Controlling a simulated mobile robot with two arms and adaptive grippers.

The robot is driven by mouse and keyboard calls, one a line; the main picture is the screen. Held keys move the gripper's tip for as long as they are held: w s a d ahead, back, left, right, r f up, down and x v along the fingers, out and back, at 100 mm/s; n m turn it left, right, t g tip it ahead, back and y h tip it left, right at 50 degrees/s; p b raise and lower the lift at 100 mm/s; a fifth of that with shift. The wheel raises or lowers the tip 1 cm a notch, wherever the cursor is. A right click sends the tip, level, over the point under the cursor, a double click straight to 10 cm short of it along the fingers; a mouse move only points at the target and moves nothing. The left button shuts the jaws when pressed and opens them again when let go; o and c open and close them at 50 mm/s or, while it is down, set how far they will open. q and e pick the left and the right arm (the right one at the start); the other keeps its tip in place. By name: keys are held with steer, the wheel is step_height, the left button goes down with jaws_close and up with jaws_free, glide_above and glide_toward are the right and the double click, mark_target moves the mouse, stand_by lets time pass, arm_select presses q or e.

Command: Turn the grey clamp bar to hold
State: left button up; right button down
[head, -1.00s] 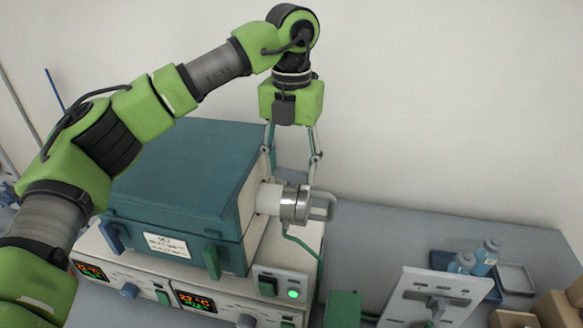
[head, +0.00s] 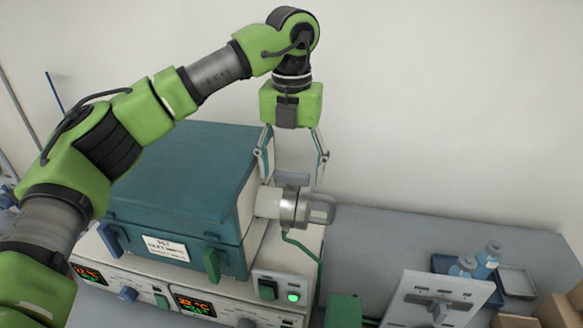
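A short grey bar (head: 291,179) shows above the round metal collar (head: 294,208) at the right end of the teal furnace (head: 180,180). My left gripper (head: 292,183) points down over it, open, with one finger on each side of the bar. I cannot tell whether a finger touches it. Another grey bar-like handle (head: 438,304) sits on a tilted pale panel (head: 408,300) at the lower right, away from the gripper. Any marking for hold is not legible. My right gripper is out of view.
The control unit (head: 245,292) under the furnace has lit displays and a green lamp. A green box (head: 343,311) stands beside it. The back bench (head: 390,228) is clear.

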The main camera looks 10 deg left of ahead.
mark_target(291, 173)
arm_select(q)
steer(key=shift+r, duration=0.1)
step_height(291, 173, up, 12)
stand_by(0.6)
stand_by(0.4)
